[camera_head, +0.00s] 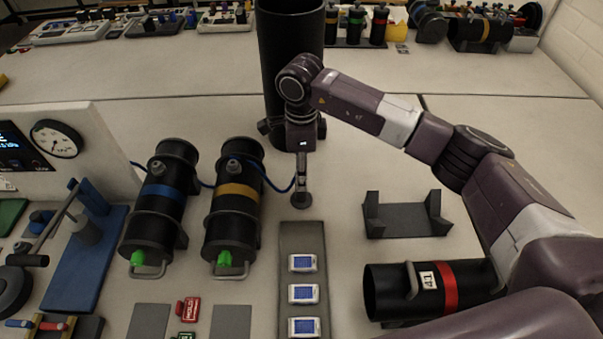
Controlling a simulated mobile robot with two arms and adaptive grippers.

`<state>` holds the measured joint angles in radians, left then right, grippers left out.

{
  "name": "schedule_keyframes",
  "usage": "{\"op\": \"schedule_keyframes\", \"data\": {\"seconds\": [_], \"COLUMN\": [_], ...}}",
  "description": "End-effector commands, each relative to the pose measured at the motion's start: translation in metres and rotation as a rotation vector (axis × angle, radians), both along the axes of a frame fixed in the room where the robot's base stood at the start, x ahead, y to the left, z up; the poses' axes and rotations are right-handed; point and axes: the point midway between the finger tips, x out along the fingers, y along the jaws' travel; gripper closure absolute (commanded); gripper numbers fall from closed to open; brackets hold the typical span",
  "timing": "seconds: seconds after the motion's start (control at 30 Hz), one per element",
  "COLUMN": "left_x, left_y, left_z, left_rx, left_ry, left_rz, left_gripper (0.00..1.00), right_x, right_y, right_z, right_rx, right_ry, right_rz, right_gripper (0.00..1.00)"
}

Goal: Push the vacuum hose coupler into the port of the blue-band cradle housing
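The blue-band cradle housing (160,192) is a black cylinder with a blue band, lying in a cradle at the left with a green fitting at its near end. A small raised port (158,168) seems to sit on its upper side. My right gripper (301,196) points down, right of the yellow-band housing and well apart from the blue-band one. The blue vacuum hose (272,186) runs behind both housings to this gripper. Its fingers look closed around the hose coupler at the hose's end; the coupler is small and mostly hidden. My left gripper is out of view.
The yellow-band housing (232,208) stands between my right gripper and the blue-band housing. A grey tray (303,240) with several small screens lies in front. An empty cradle (405,216) and a red-band cylinder (440,290) are at right. A gauge panel (75,150) stands at left.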

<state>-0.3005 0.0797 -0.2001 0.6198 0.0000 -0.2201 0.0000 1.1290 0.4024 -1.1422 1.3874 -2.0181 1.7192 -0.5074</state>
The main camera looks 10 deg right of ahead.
Motion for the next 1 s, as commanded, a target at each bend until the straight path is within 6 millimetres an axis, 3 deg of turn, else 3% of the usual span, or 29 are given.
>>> {"op": "schedule_keyframes", "data": {"seconds": [0.1, 0.43, 1.0], "left_x": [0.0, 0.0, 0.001], "left_y": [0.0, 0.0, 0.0], "left_z": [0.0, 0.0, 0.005], "left_rx": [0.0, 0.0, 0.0], "left_ry": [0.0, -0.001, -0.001], "left_rz": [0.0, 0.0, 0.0], "left_gripper": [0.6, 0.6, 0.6], "right_x": [0.0, 0.0, 0.0], "right_y": [0.0, 0.0, 0.0], "right_z": [0.0, 0.0, 0.011], "right_rx": [0.0, 0.0, 0.0], "right_ry": [0.0, 0.0, -0.001], "right_rz": [0.0, 0.0, 0.0], "right_gripper": [0.63, 0.99, 1.0]}}
